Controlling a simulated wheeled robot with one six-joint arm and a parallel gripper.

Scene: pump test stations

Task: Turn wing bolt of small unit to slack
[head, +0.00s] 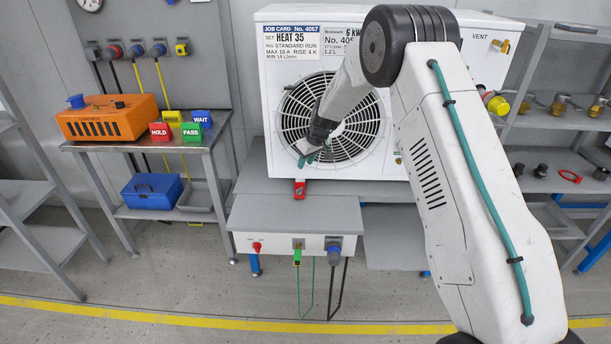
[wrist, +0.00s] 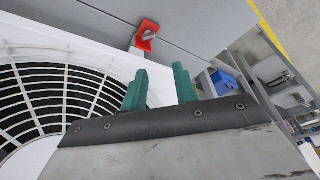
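A white unit (head: 391,150) with a round fan grille stands on the grey bench. A red bracket (head: 299,189) sits at its lower front edge. In the wrist view the red bracket (wrist: 145,31) carries a small grey metal piece (wrist: 150,34), which looks like the wing bolt; its exact angle is too small to tell. My gripper (head: 308,158) is in front of the lower part of the grille, above the bracket. In the wrist view its two green fingers (wrist: 161,72) are apart with nothing between them, and the bracket lies beyond the tips, apart from them.
A grey control box (head: 308,245) with a red knob and hanging cables is below the bracket. On the left a table holds an orange case (head: 107,119), coloured blocks (head: 190,132) and a blue box (head: 151,190) below. Shelves (head: 560,115) with fittings stand right.

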